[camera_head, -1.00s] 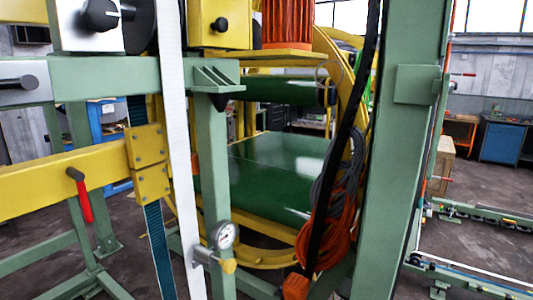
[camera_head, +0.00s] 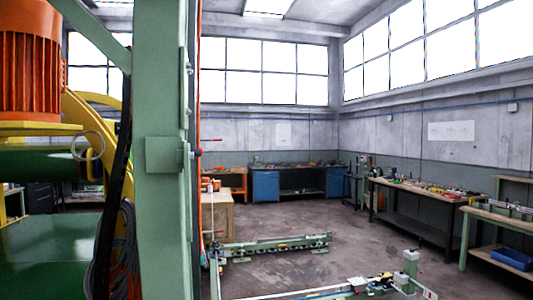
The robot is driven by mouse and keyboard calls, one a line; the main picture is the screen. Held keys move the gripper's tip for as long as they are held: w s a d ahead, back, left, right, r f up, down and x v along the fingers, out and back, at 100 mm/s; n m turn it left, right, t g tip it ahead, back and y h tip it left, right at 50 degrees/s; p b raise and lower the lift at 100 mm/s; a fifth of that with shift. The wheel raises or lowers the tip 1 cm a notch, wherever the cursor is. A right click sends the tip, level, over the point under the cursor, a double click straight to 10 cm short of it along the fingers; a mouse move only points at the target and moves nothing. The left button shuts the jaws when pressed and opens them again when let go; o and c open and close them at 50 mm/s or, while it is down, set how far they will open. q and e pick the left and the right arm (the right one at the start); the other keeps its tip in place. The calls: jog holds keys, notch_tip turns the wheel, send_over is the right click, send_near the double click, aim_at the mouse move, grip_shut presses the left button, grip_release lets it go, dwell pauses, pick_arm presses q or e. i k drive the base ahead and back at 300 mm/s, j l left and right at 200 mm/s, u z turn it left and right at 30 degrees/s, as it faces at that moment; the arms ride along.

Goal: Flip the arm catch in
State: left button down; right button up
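Neither of my grippers shows in the head view. I cannot make out the arm catch for certain. A tall green post (camera_head: 160,235) stands left of centre, with a green block (camera_head: 162,155) on its face. A small dark knob and thin red-tipped rod (camera_head: 210,140) stick out on the post's right side. The yellow ring (camera_head: 121,171) of the machine is partly hidden behind the post, with a black strap in front of it.
An orange ribbed motor (camera_head: 30,65) sits at the upper left above green rollers. A low green rail frame (camera_head: 270,245) lies on the floor right of the post. Workbenches (camera_head: 425,200) and a blue cabinet (camera_head: 266,186) line the walls.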

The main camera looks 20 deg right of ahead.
aim_at(198, 152)
jog(key=i+l+u, duration=0.1)
jog(key=l, duration=0.3)
jog(key=i+l+u, duration=0.1)
jog(key=i+l, duration=0.2)
jog(key=l, duration=0.15)
jog(key=i+l+u, duration=0.1)
jog(key=l, duration=0.35)
jog(key=i+l+u, duration=0.1)
jog(key=i+l, duration=0.2)
jog(key=l, duration=0.15)
jog(key=i+l+u, duration=0.1)
jog(key=l, duration=0.35)
jog(key=i+l+u, duration=0.15)
jog(key=l, duration=0.35)
jog(key=i+l+u, duration=0.1)
jog(key=l, duration=0.35)
jog(key=i+l+u, duration=0.1)
jog(key=l, duration=0.4)
